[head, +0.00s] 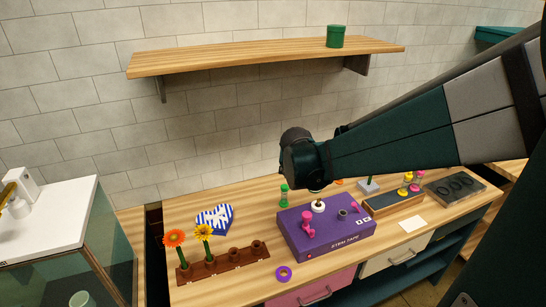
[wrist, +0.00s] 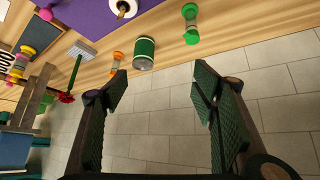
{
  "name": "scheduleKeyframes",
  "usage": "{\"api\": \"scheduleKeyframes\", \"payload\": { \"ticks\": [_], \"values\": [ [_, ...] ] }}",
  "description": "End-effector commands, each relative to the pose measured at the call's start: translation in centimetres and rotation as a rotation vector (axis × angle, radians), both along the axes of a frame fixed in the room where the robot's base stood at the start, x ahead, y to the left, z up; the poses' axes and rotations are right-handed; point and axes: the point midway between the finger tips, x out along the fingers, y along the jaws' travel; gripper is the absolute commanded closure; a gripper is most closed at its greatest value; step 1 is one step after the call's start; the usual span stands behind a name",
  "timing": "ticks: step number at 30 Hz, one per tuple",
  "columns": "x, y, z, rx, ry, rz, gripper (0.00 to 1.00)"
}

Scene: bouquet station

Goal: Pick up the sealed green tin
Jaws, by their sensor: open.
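A green tin with pale metal ends (wrist: 145,48) stands on the wooden counter, near its wall-side edge in the wrist view. It lies ahead of my gripper, between the lines of the fingers and apart from them. My gripper (wrist: 160,84) is open and empty. In the head view my wrist hides most of that counter spot and the fingers do not show clearly. Another plain green canister (head: 335,37) stands upright on the wall shelf, right of its middle. I cannot tell from its surface whether it is sealed.
The wooden wall shelf (head: 230,60) is otherwise bare. A purple tape box (head: 330,240), a green-capped hourglass-like piece (wrist: 191,22) and an orange-ended one (wrist: 116,60) are near the counter tin. A brown rack (head: 225,262) holds flowers at left.

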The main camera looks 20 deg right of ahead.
Motion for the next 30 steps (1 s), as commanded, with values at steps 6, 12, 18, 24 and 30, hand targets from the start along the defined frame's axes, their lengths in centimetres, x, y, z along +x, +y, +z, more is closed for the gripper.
{"api": "scheduleKeyframes", "payload": {
  "ticks": [6,12,18,24,30],
  "values": [
    [3.0,-2.8,-3.0,-0.008,-0.016,-0.067,0.42],
    [5.4,-5.3,-5.9,-0.016,-0.034,-0.127,0.42],
    [7.6,-8.0,-9.0,-0.026,-0.052,-0.186,0.42],
    [9.3,-10.3,-12.1,-0.034,-0.070,-0.240,0.42],
    [10.3,-11.8,-14.1,-0.039,-0.083,-0.274,0.42]
  ]
}}
